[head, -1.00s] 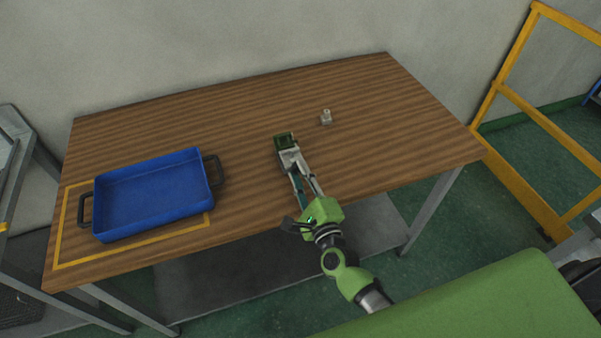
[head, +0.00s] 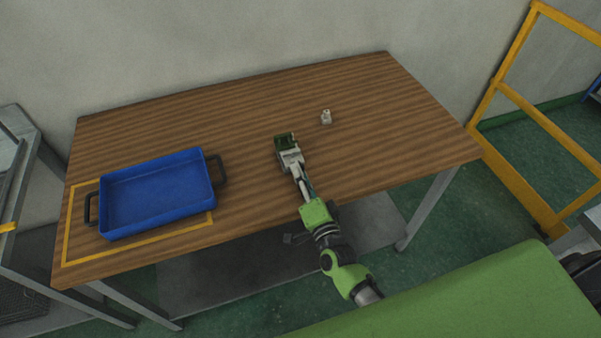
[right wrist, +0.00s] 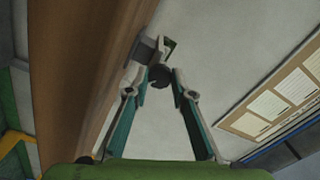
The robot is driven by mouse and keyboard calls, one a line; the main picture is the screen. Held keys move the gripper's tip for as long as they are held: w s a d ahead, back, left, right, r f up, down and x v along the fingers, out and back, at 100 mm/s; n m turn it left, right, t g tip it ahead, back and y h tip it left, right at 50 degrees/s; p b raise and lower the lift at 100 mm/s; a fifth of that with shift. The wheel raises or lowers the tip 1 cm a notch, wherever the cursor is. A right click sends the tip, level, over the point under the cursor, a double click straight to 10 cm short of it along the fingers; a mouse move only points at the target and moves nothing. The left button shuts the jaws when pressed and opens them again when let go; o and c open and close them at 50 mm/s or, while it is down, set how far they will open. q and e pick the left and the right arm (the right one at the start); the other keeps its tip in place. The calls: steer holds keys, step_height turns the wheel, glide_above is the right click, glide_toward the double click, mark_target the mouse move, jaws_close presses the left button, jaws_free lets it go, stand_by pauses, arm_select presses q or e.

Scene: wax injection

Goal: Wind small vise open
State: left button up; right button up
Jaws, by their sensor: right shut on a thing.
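The small vise (head: 285,140), with a dark green body and grey metal parts, stands on the wooden table (head: 240,120) right of the table's middle. My right gripper (head: 293,162) reaches it from the front edge and is shut on the vise's near end. In the right wrist view, the fingertips of the right gripper (right wrist: 158,78) sit on both sides of a dark round knob (right wrist: 160,76) in front of the vise (right wrist: 150,50). The jaw opening of the vise is too small to make out. My left gripper is not in view.
A blue tray (head: 108,222) with dark handles stands on the left, within a yellow outline (head: 68,225). A small pale metal piece (head: 326,117) stands right of the vise. The back and right of the table are clear. A yellow railing (head: 530,185) stands at the right.

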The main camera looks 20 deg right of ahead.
steer(key=n, duration=0.3)
steer(key=shift+n+p, duration=0.3)
steer(key=shift+p, duration=0.1)
steer(key=shift+f+n+p, duration=0.1)
steer(key=shift+n+p, duration=0.2)
steer(key=shift+n, duration=1.4)
steer(key=o, duration=1.1)
steer(key=shift+o, duration=0.2)
steer(key=s, duration=1.2)
steer(key=shift+d, duration=0.2)
